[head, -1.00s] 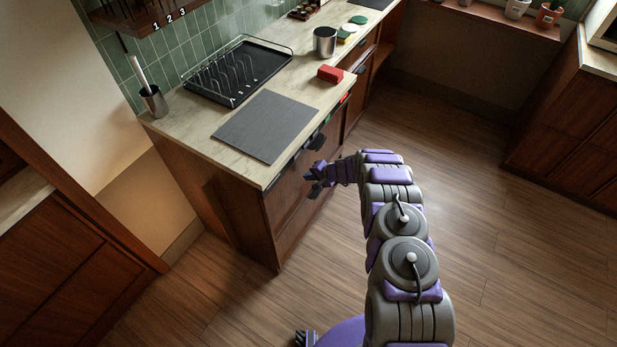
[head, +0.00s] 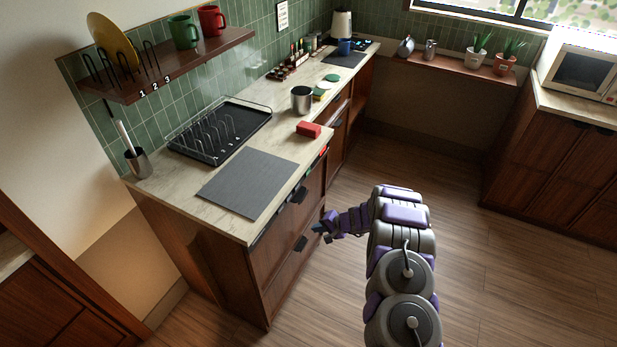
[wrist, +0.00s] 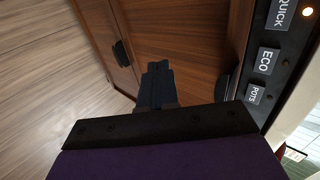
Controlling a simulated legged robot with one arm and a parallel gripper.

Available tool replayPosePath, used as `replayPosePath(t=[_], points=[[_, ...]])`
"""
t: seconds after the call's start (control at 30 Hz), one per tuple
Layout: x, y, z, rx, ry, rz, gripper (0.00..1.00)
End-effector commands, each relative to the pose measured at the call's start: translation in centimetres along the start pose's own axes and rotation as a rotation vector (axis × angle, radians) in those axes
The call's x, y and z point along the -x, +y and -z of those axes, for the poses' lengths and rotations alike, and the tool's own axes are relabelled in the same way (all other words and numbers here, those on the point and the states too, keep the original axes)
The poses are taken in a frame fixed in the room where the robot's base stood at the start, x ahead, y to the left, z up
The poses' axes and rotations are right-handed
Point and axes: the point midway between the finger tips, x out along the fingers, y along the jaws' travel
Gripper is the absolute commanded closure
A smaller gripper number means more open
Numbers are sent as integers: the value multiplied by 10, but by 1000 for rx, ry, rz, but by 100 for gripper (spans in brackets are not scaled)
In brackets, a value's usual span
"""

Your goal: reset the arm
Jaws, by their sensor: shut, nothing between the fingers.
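My gripper (head: 323,229) is at the end of my purple and grey arm, beside the front of the wooden counter unit and below the countertop edge. In the wrist view its dark fingers (wrist: 156,86) are together with nothing between them. Wooden cabinet fronts (wrist: 180,40) with dark handles lie beyond the fingertips. A dark strip with labels QUICK, ECO and POTS (wrist: 270,60) runs along the right of the wrist view, with a lit lamp at its top. I cannot tell whether the fingers touch the front.
The countertop (head: 180,190) holds a grey mat (head: 247,183), a dish rack (head: 218,132), a red block (head: 308,129) and a metal pot (head: 301,99). A wall shelf (head: 200,55) carries mugs and a plate. The wooden floor (head: 470,260) right of my arm is clear.

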Motion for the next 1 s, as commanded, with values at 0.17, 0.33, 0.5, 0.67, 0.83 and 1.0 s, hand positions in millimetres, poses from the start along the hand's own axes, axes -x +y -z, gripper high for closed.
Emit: replayPosePath(t=[0.17, 0.33, 0.5, 0.67, 0.83, 1.0], points=[[1, -2, -1, 1, -3, 1, 100], [18, -34, -11, 28, -37, 11, 100], [52, -88, -38, 81, -111, 17, 100], [89, -131, -70, 136, -181, 6, 100], [131, -166, -107, 192, -249, -25, 100], [174, -188, -149, 245, -315, -73, 100]])
